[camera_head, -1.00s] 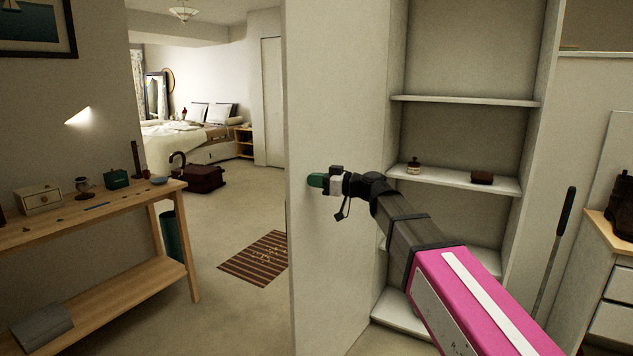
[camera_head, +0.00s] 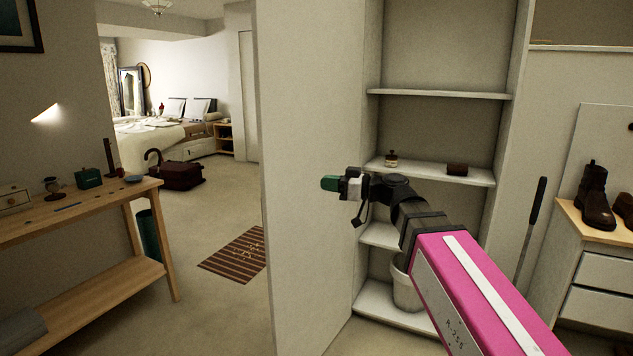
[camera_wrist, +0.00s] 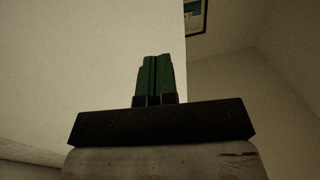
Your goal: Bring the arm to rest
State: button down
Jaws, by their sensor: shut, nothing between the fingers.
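My gripper (camera_head: 328,183) is stretched out in front of the white wall end beside the shelf unit. Its green fingers are together and hold nothing. In the wrist view the green fingers (camera_wrist: 155,78) also show closed, with pale wall behind them. My arm, with its pink link, comes in from the lower right of the head view and is bent at the dark joints. I cannot tell how close the fingertips are to the wall.
A wooden table (camera_head: 75,215) stands left. A suitcase (camera_head: 176,174) and striped rug (camera_head: 236,254) lie on the floor. Boots (camera_head: 594,195) stand on a cabinet right.

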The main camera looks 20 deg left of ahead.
jog(key=w+d+f+m+t+h, duration=0.2)
jog(key=w+d+f+m+h, duration=0.25)
jog(key=d+f, duration=0.65)
jog(key=w+d+f+m+t+h, duration=0.1)
jog(key=w+d+f+m+h, duration=0.3)
jog(key=d+f, duration=0.75)
jog(key=s+d+f+m+h, duration=0.2)
jog(key=d+f+m+h, duration=0.1)
jog(key=d+f, duration=0.4)
jog(key=s+d+f+m+g+h, duration=0.1)
jog(key=s+d+f+m+h, duration=0.1)
jog(key=d+f, duration=0.6)
jog(key=s+d+f+m+g+h, duration=0.1)
jog(key=d+f+m+h, duration=0.3)
jog(key=d+f, duration=0.4)
jog(key=shift+s+d+m, duration=0.5)
jog(key=shift+s+m, duration=0.05)
jog(key=shift+s, duration=0.3)
jog(key=shift+a+f+h, duration=0.1)
jog(key=shift+h, duration=0.15)
